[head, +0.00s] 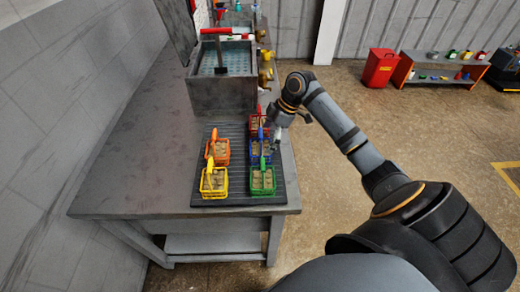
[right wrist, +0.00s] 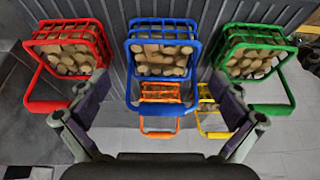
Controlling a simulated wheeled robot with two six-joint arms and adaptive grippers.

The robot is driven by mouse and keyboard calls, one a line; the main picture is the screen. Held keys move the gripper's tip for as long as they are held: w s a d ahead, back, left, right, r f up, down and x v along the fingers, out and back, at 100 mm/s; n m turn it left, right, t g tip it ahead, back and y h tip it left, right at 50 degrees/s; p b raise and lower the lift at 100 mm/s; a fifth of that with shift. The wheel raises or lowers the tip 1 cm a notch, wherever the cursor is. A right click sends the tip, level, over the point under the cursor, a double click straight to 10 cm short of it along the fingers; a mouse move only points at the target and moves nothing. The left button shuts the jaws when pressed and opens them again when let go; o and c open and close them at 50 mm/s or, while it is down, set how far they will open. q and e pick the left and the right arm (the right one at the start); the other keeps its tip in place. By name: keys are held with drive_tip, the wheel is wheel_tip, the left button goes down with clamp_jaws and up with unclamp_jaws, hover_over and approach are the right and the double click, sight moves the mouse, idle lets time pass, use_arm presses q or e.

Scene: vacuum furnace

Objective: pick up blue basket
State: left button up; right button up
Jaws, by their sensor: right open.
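The blue basket (head: 256,158) stands on a dark ribbed mat on the table, between a red basket behind it and a green basket in front. It holds tan pieces. In the right wrist view the blue basket (right wrist: 163,50) is central, and its raised handle shows between the spread fingers. My right gripper (head: 277,138) is at the right side of the blue basket, close to its handle. In the right wrist view its fingers (right wrist: 160,95) are open, with nothing gripped. Whether they touch the handle I cannot tell. My left gripper is out of view.
The red basket (head: 258,122), green basket (head: 263,184), orange basket (head: 219,150) and yellow basket (head: 213,185) crowd the mat (head: 238,197). A grey open-topped box (head: 222,97) stands behind. The table's front left (head: 130,190) is bare.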

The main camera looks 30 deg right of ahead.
sight(260, 147)
drive_tip(key=shift+a+p+x, duration=0.25)
drive_tip(key=shift+p+x, duration=0.35)
drive_tip(key=shift+x, duration=0.6)
drive_tip(key=x, duration=0.2)
drive_tip(key=shift+w+a+f, duration=0.1)
drive_tip(key=shift+a+f, duration=0.1)
drive_tip(key=shift+f, duration=0.1)
drive_tip(key=shift+d, duration=0.1)
drive_tip(key=shift+c, duration=1.1)
drive_tip(key=c, duration=1.3)
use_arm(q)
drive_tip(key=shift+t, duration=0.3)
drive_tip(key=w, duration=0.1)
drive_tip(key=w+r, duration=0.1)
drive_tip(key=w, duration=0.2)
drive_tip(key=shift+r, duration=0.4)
use_arm(e)
drive_tip(key=shift+o, duration=0.2)
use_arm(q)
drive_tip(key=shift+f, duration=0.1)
use_arm(e)
drive_tip(key=shift+r, duration=0.15)
